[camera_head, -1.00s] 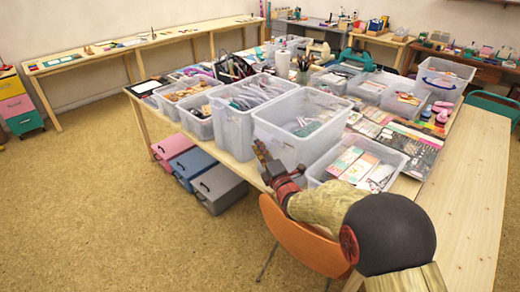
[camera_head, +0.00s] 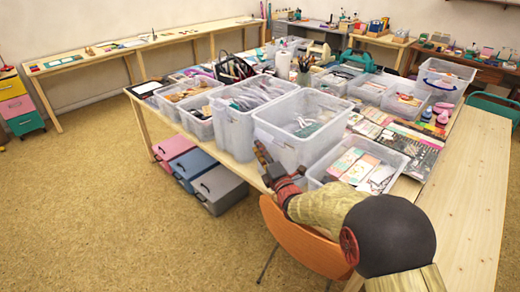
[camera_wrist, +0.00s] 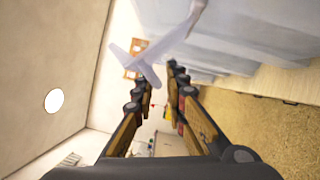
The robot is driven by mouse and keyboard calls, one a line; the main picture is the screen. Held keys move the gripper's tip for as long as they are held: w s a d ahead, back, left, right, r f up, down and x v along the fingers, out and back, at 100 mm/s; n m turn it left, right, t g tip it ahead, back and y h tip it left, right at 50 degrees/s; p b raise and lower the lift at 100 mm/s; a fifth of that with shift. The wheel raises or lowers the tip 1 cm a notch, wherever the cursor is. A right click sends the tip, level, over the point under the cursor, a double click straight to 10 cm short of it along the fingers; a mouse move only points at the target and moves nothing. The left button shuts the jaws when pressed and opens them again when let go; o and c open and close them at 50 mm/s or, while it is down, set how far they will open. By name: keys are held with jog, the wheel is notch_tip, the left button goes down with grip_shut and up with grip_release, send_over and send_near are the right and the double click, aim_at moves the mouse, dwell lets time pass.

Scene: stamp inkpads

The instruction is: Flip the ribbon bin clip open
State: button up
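The big clear bin (camera_head: 285,145) stands at the table's near left edge with a few items inside. Another tall clear bin (camera_head: 232,130), holding long ribbon-like strips, stands just behind it to the left. Which is the ribbon bin I cannot tell for sure. My gripper (camera_head: 259,149) is beside the front bin's left wall, low on its outer side. In the wrist view my gripper (camera_wrist: 161,79) has its two fingers apart, with a gap between them. A pale translucent clip-like piece (camera_wrist: 146,70) shows by the fingertips; contact is unclear. The bins' bluish walls (camera_wrist: 235,35) fill the upper right.
An open clear bin (camera_head: 398,160) with cards stands right of my forearm. An orange chair (camera_head: 300,240) is under my arm. Grey, blue and pink boxes (camera_head: 220,188) sit on the floor beneath the table. The cork floor at left is clear.

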jog(key=v, duration=1.2)
